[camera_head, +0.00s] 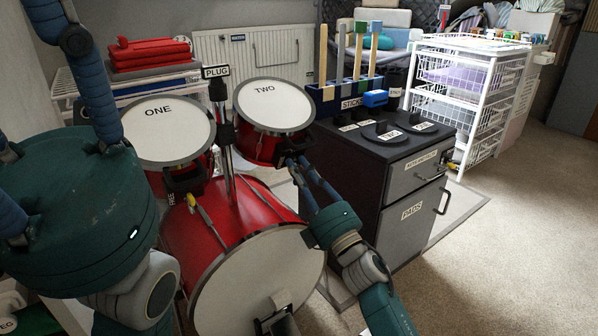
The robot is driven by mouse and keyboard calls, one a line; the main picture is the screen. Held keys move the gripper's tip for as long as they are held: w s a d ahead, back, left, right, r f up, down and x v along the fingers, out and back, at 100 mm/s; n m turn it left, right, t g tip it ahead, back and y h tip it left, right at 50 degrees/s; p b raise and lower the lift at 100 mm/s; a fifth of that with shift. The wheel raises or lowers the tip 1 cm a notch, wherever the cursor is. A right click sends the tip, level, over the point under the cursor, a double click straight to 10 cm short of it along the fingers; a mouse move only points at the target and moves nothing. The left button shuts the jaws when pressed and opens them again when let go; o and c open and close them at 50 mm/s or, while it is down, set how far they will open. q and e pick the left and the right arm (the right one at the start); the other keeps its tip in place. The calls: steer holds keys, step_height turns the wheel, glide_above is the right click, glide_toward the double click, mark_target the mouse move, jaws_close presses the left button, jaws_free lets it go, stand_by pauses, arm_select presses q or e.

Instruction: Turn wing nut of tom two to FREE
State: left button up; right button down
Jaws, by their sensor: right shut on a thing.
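Tom two (268,106) is a red drum with a white head marked TWO, tilted beside the upright post (226,150) above the bass drum. A dark bracket (290,146) sits at its lower right side. My right gripper (292,164) reaches up to this bracket from the lower right. It is shut on the wing nut there, which the fingers mostly hide. I cannot read its turn position or a FREE mark beside it.
Tom one (160,130) stands left of the post, with a FREE label (171,199) near its bracket. The red bass drum (245,250) is below. A dark cabinet (375,170) with a stick holder (348,92) stands close right of my gripper. Carpet is clear at far right.

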steer(key=c, duration=1.7)
jaws_free()
steer(key=shift+d, duration=0.1)
steer(key=shift+o, duration=0.2)
steer(key=v, duration=1.2)
